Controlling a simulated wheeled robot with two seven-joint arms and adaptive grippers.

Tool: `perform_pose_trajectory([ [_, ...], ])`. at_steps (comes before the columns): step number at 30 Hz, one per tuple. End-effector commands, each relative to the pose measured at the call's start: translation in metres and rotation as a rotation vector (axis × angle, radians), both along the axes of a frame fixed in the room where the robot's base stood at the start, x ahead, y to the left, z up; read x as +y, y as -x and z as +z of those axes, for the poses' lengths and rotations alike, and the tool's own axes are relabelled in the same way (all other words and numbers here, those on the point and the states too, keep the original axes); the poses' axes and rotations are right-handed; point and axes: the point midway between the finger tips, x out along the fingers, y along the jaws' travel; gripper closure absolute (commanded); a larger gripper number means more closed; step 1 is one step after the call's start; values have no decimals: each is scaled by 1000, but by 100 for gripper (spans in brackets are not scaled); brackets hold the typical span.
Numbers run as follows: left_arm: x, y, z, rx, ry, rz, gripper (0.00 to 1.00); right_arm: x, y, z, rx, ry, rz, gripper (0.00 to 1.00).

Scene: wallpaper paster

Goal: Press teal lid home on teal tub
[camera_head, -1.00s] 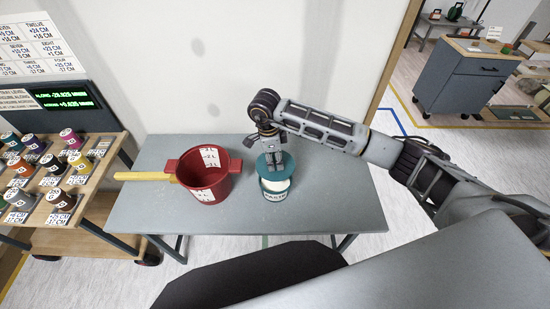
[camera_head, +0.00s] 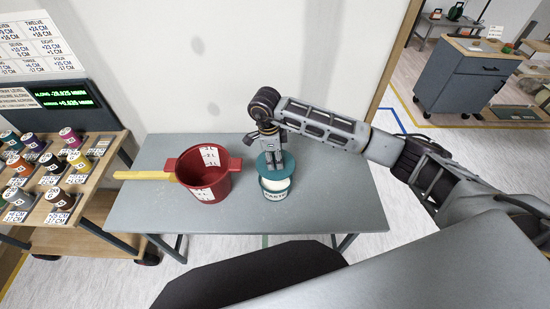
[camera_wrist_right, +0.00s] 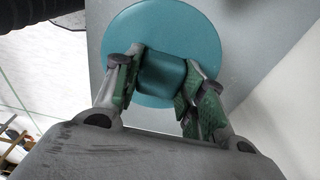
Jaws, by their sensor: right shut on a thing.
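The teal lid (camera_head: 289,164) is a flat disc with a block-shaped grip on top. My right gripper (camera_head: 275,168) is shut on that grip; the wrist view shows the lid (camera_wrist_right: 160,22) with its teal grip (camera_wrist_right: 162,75) between the two fingers (camera_wrist_right: 160,88). The teal tub (camera_head: 275,194), with a white label band, stands upright on the grey table. The lid appears held above the tub and covers the back of its mouth in the head view. White contents show at the front of the mouth. My left gripper is not in view.
A red pot (camera_head: 203,180) with side handles stands left of the tub, a yellow bar (camera_head: 145,176) beside it. The grey table (camera_head: 335,205) is clear to the right. A wall rises behind. A rack of coloured spools (camera_head: 60,165) stands at far left.

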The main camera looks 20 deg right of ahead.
Motion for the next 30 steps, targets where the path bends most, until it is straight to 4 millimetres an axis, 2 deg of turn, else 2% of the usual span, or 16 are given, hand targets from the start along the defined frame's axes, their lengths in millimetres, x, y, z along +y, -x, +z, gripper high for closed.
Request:
perform_pose_trajectory([
  [21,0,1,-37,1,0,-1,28,0,0,-45,1,0,0,83],
  [30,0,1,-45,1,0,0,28,0,0,-56,1,0,0,83],
])
